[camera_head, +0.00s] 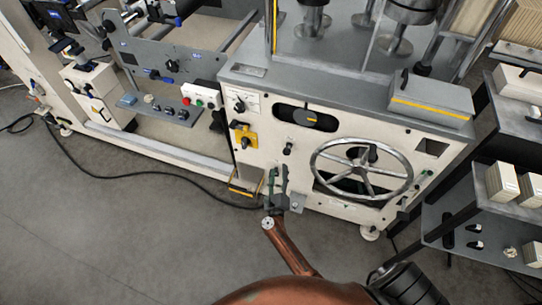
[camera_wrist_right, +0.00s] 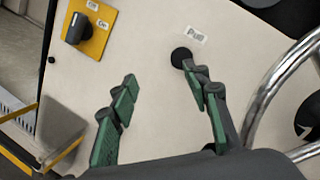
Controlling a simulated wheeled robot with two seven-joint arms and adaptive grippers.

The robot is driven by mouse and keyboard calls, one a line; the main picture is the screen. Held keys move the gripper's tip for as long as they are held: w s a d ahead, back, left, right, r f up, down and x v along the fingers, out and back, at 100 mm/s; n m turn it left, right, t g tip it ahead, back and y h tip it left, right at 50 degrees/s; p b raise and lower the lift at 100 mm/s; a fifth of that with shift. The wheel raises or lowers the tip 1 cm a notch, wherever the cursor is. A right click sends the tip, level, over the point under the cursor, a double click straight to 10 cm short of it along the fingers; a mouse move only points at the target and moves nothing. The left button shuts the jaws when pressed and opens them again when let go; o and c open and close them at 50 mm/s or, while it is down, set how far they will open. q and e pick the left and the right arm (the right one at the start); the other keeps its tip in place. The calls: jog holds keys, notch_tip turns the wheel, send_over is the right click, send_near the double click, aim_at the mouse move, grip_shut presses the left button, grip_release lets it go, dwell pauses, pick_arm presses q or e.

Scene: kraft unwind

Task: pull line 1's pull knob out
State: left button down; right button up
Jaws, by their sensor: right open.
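The pull knob (camera_head: 289,148) is a small black knob on the cream front panel of the machine, left of the big handwheel. In the right wrist view the black knob (camera_wrist_right: 181,55) sits beside a white label reading "Pull" (camera_wrist_right: 196,36). My right gripper (camera_head: 278,172) is open, with green-padded fingers pointing up toward the panel, below the knob in the head view. In the right wrist view its fingertips (camera_wrist_right: 159,74) are spread; the right fingertip lies just below the knob in the picture, and I cannot tell whether it touches. My left gripper is not in view.
A chrome handwheel (camera_head: 362,170) stands out from the panel right of the knob. A grey shelf (camera_head: 450,225) with boxes stands at right. The floor at left is mostly clear.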

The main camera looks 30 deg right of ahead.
aim_at(286, 154)
jog(key=d+m+g+h+b, duration=0.1)
jog(key=m, duration=0.3)
jog(key=w+d+r+m+g+h+b, duration=0.1)
jog(key=m, duration=0.3)
jog(key=w+d+r+m+g+h+b, duration=0.1)
jog(key=m+g+b, duration=0.1)
jog(key=m, duration=0.2)
jog(key=shift+h, duration=0.3)
jog(key=b+x, duration=0.1)
jog(key=x, duration=0.5)
jog(key=shift+a, duration=0.15)
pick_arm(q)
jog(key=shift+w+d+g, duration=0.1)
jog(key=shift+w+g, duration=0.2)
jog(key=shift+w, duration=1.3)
pick_arm(e)
jog(key=shift+w+d+r, duration=0.1)
jog(key=shift+w+d, duration=0.35)
jog(key=shift+d, duration=0.05)
jog(key=shift+c, duration=0.4)
grip_shut()
